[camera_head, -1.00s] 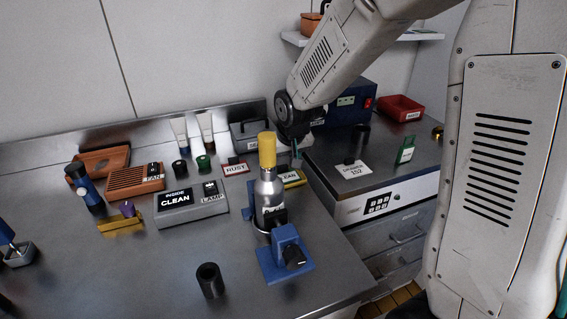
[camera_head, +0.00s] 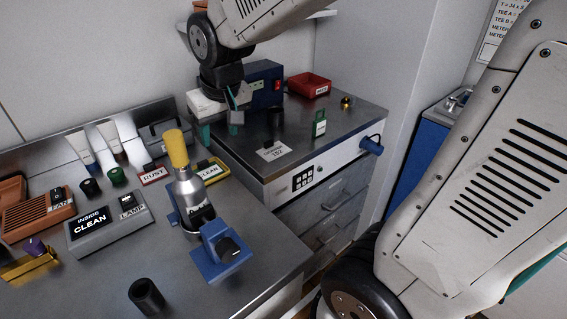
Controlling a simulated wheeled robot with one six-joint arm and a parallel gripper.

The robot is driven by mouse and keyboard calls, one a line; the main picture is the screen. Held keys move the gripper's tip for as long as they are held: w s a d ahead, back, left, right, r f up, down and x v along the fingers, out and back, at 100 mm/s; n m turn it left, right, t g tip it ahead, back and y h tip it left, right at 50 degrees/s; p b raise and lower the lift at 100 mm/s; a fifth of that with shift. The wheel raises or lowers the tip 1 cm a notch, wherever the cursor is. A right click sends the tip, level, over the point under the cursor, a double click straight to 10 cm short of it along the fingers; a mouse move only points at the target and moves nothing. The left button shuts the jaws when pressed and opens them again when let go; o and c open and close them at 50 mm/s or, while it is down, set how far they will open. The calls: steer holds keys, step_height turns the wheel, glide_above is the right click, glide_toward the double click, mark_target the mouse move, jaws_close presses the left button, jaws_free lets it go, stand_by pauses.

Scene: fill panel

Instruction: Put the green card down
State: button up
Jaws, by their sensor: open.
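The green card (camera_head: 320,123) stands on the metal top of the drawer cabinet (camera_head: 345,105), near its front edge and right of the white label card. It looks upright, with a pale patch on its face. My gripper (camera_head: 220,128) is open, its teal-tipped fingers apart and pointing down. It is left of the green card and apart from it, in front of the blue box. I see nothing between the fingers.
A dark cylinder (camera_head: 275,123) stands between my gripper and the card. A white label card (camera_head: 273,152) lies in front of it. Behind are a blue box (camera_head: 263,82) and red bin (camera_head: 308,86).

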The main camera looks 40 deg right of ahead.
steer(key=s+d+r+g, duration=0.1)
steer(key=s+g, duration=0.1)
steer(key=s, duration=1.9)
steer(key=shift+s+d+r+g, duration=0.2)
steer(key=shift+d+r+g, duration=0.1)
steer(key=shift+d+r, duration=0.1)
